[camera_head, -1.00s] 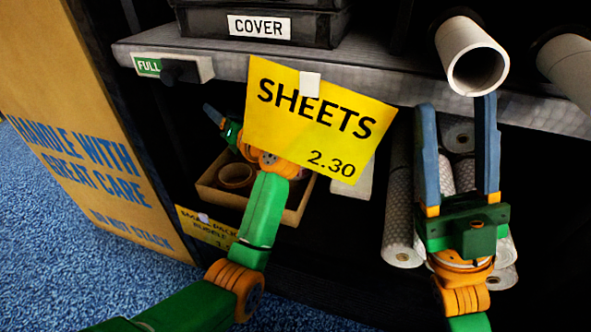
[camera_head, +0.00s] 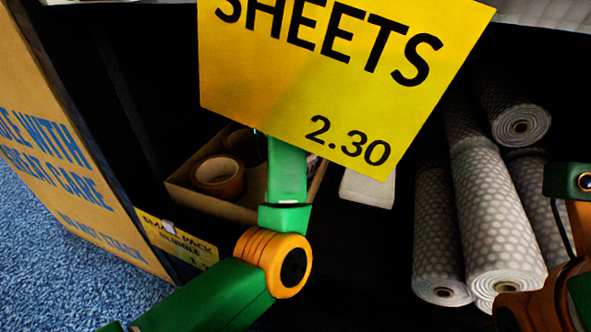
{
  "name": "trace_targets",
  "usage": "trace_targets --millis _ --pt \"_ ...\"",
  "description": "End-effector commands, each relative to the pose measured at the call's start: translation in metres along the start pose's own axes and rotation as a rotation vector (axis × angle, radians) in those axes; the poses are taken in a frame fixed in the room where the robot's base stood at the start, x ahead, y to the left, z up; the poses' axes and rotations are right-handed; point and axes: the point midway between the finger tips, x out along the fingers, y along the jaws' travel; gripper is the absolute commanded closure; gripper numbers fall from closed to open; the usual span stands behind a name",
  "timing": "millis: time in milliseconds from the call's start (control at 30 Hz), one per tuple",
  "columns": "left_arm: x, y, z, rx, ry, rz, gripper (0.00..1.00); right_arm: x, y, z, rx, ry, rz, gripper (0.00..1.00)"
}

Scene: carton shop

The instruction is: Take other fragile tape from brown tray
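The brown tray (camera_head: 190,200) is an open cardboard box on the dark lower shelf, left of centre. A brown tape roll (camera_head: 218,176) lies at its left end. A second roll (camera_head: 240,143) shows partly behind it, in shadow. I cannot read any fragile print on either. My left arm reaches up across the tray's right part and passes behind the yellow sign. My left gripper is hidden behind that sign. Part of my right arm shows at the right edge, but its gripper fingers are out of the picture.
A yellow "SHEETS 2.30" sign (camera_head: 330,75) hangs in front of the shelf and blocks the view. A white block (camera_head: 368,188) lies right of the tray. A large carton (camera_head: 70,170) stands at the left.

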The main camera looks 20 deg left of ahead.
Motion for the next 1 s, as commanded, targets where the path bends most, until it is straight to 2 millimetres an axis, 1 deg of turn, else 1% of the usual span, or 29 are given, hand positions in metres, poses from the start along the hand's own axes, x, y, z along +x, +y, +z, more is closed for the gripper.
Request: trace_targets --millis 33,100,333,367,400,467,500,533,567,900,1000 --pt "0.014 0.000 -0.004 0.000 0.001 0.000 0.43 -0.008 -0.002 -0.005 0.000 0.008 -0.001 0.50" --pt "0.020 0.000 -0.002 0.000 0.000 0.001 0.43 -0.008 -0.003 -0.006 -0.001 0.013 -0.003 0.50" --pt "0.021 0.001 0.001 -0.001 -0.001 0.002 0.43 -0.005 -0.003 -0.006 -0.001 0.014 -0.004 0.50" --pt "0.021 0.001 0.001 -0.001 -0.001 0.002 0.48 -0.005 -0.003 -0.006 -0.001 0.014 -0.004 0.50" --pt "0.021 0.001 0.001 -0.001 -0.001 0.002 0.59 -0.005 -0.003 -0.006 -0.001 0.014 -0.004 0.50" --pt "0.021 0.001 0.001 -0.001 -0.001 0.003 0.75 -0.005 -0.003 -0.006 -0.001 0.014 -0.003 0.50" --pt "0.021 0.001 0.001 -0.001 -0.001 0.003 0.86 -0.005 -0.003 -0.006 -0.001 0.014 -0.003 0.50" --pt "0.021 0.001 0.001 -0.001 -0.001 0.003 0.94 -0.005 -0.003 -0.006 -0.001 0.014 -0.003 0.50" --pt "0.021 0.001 0.001 -0.001 -0.001 0.003 1.00 -0.005 -0.003 -0.006 -0.001 0.014 -0.003 0.50" --pt "0.020 0.001 0.001 -0.001 -0.002 0.003 1.00 -0.004 -0.003 -0.006 -0.001 0.014 -0.003 0.50" --pt "0.015 0.001 0.004 -0.002 -0.002 0.003 1.00 0.002 -0.002 -0.005 0.000 0.017 -0.003 0.50"
